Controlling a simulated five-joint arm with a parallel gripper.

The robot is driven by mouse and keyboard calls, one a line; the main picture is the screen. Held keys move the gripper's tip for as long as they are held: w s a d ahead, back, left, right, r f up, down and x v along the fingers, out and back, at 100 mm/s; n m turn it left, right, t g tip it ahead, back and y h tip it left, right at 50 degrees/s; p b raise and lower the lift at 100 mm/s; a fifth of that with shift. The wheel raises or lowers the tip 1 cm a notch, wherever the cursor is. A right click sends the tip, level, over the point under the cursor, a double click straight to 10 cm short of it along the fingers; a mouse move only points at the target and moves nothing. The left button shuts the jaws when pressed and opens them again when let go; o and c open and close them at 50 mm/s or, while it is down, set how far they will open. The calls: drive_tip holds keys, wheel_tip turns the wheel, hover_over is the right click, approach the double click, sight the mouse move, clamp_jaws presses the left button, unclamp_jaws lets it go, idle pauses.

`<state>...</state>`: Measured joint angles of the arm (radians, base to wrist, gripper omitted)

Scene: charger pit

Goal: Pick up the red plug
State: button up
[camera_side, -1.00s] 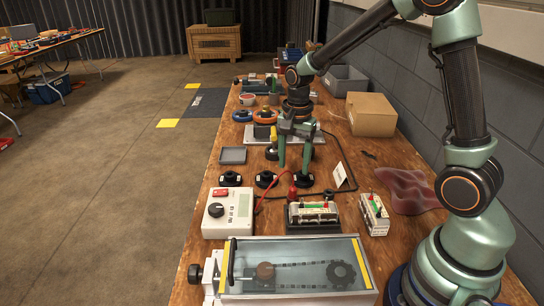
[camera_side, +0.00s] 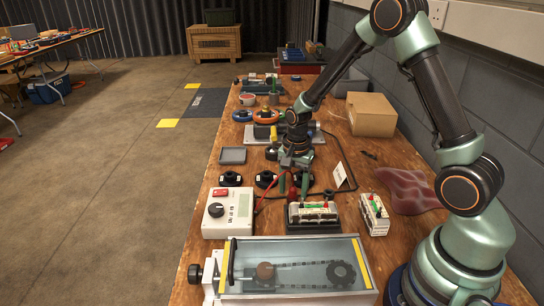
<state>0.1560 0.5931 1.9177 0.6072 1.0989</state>
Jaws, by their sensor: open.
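The red plug (camera_side: 292,193) is small and stands on the wooden bench, just behind the battery rack with a dark base (camera_side: 313,218). A red lead (camera_side: 266,190) runs from the white charger box (camera_side: 228,212) toward it.
A white card (camera_side: 340,176) and a second battery pack (camera_side: 374,213) are to the right. A clear-topped chain box (camera_side: 296,266) fills the front. A cardboard box (camera_side: 371,114) stands behind right.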

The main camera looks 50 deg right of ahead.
clamp_jaws()
drive_tip(key=shift+r, duration=0.1)
wheel_tip(320, 180, up, 20)
idle(0.6)
